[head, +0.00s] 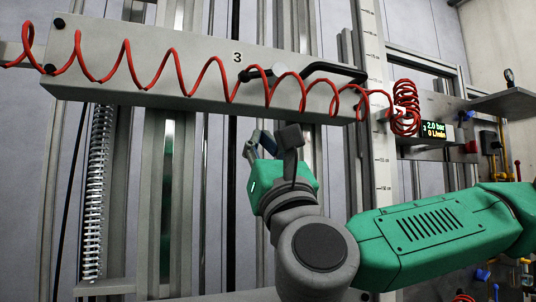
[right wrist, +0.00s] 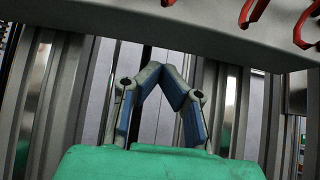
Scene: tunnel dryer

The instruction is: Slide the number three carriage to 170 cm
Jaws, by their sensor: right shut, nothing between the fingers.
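The number three carriage (head: 198,48) is a long grey beam marked "3", slightly tilted in the head view. A black bar handle (head: 336,69) and a small dark-tipped lever (head: 262,73) sit on its front. In the right wrist view the carriage (right wrist: 200,30) crosses the top. My right gripper (head: 251,142) is below the carriage, under the lever and left of the handle. Its fingers (right wrist: 152,68) are shut with nothing between them, apart from the carriage. A white vertical scale (head: 381,170) stands right of the carriage; its figures are too small to read surely. My left gripper is not in view.
A red coiled hose (head: 174,58) runs across the carriage front to a bundle (head: 406,105) at right. A display (head: 434,128) reads 2.0 bar and 0 L/min. A metal spring (head: 96,190) hangs below the carriage's left end. Vertical rails stand behind my gripper.

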